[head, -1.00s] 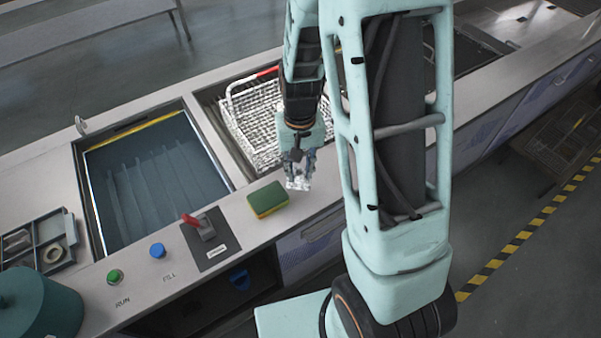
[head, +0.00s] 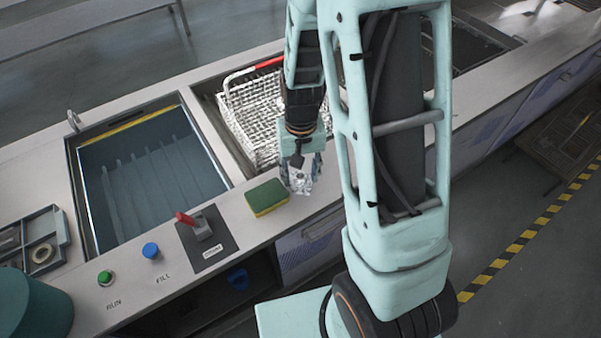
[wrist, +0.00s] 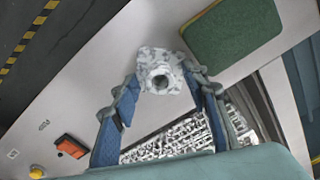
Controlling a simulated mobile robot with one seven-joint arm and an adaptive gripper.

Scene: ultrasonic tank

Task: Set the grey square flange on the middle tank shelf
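The grey square flange (wrist: 158,72), mottled with a round collar and central hole, sits between my gripper's fingertips (wrist: 161,78) in the wrist view. The fingers are closed against its two sides. In the head view the flange (head: 300,184) shows at the end of my gripper (head: 301,168), over the front counter just right of the sponge. The tank (head: 84,200) is at the left, with blue-grey liquid and several pale parallel bars inside. I cannot tell which of these is the middle shelf.
A green and yellow sponge (head: 267,196) lies on the counter (head: 225,210) close to the flange. A white wire basket (head: 245,110) with a red handle grip stands in the basin behind. A red-lever switch (head: 198,228) and two buttons line the front edge. A parts tray (head: 62,232) is at far left.

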